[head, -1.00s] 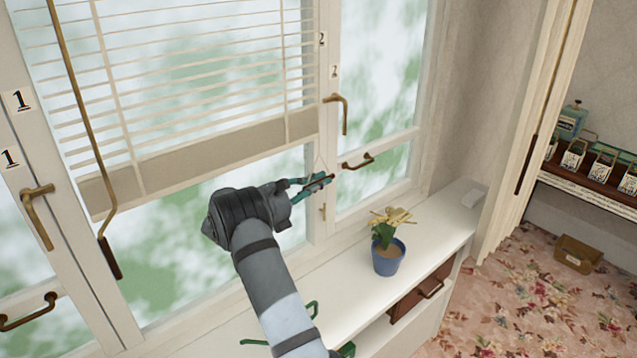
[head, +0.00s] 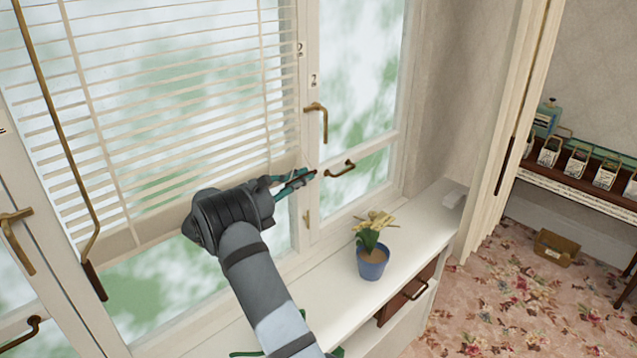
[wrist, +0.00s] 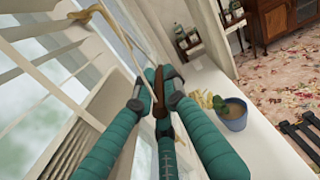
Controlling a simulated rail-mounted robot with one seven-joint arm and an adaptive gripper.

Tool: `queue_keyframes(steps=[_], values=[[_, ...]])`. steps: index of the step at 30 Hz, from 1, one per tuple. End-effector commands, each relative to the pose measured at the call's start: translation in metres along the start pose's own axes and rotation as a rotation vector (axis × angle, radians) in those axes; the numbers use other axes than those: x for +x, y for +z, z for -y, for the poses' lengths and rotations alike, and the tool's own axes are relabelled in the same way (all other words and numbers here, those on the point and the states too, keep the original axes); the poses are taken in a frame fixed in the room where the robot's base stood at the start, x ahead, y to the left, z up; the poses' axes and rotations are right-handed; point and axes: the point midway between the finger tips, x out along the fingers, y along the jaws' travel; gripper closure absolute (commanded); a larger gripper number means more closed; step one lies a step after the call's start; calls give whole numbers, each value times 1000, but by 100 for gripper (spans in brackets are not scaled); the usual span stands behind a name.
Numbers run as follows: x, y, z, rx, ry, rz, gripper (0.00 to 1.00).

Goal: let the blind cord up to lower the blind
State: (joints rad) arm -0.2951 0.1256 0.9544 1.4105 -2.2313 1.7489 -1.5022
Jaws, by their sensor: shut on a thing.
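Bare glass shows under the rail. My gripper (head: 303,178) is at the right of the blind, in front of the window frame. In the wrist view, my teal fingers (wrist: 155,105) are shut on the brown end piece (wrist: 158,84) of the pale blind cord (wrist: 122,48). The cord runs up from it. The rail (wrist: 75,122) also shows there at left. My arm hides part of the window below the blind.
A blue flowerpot (head: 372,263) with a pale flower stands on the white sill (head: 410,240), right of my arm. Brass window handles (head: 318,112) and (head: 341,169) stick out near my gripper. A brass rod (head: 58,130) hangs in front of the blind's left side.

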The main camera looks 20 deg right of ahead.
Motion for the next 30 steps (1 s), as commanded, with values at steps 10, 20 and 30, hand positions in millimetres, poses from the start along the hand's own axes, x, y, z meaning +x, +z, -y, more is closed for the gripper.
queue_keyframes(steps=[10, 20, 30], values=[[-2, 0, -1, -4, 4, -1, 84], [-2, 0, -1, -3, 3, 0, 70], [-14, 1, -2, -3, 5, 0, 70]])
